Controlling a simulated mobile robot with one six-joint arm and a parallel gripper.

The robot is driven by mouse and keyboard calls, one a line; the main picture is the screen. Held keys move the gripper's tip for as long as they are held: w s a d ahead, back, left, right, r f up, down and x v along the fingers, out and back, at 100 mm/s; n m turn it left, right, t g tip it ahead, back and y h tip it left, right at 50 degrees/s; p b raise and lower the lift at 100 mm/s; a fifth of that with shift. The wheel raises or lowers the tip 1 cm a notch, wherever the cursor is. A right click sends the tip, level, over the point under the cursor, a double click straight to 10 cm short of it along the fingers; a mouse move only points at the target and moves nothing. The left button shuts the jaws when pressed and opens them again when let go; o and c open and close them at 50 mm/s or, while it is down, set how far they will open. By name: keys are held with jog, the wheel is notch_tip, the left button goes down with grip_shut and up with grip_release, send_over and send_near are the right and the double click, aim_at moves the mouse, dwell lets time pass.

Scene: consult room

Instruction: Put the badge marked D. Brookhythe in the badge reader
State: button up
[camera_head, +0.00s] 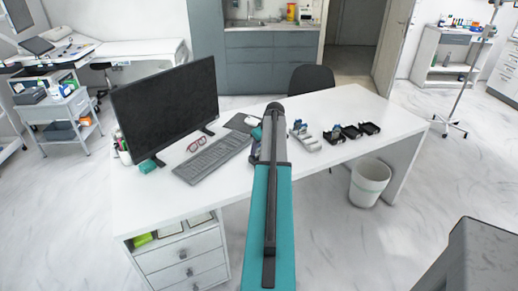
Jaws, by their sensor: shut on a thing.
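My teal and grey arm reaches over the white desk (235,180). My gripper and whatever is at its jaws are hidden behind the arm. Small dark and teal parts show at the arm's left edge, too small to make out. Right of the arm, a light grey device with a blue part (304,138) stands on the desk. Right of it is a row of small black holders, among them a left one (334,137) and a right one (370,128). I cannot tell which of these is the badge reader. No badge name is legible.
A monitor (168,105), a keyboard (212,158) and red glasses (196,145) are on the desk's left half. A black chair (311,79) stands behind the desk. A white bin (369,183) is under its right end. The desktop in front of the holders is clear.

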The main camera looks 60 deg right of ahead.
jog(key=shift+f, duration=0.2)
dwell(0.4)
jog(key=o, duration=1.3)
jog(key=shift+r, duration=0.1)
jog(key=shift+r+p, duration=1.4)
jog(key=shift+r, duration=2)
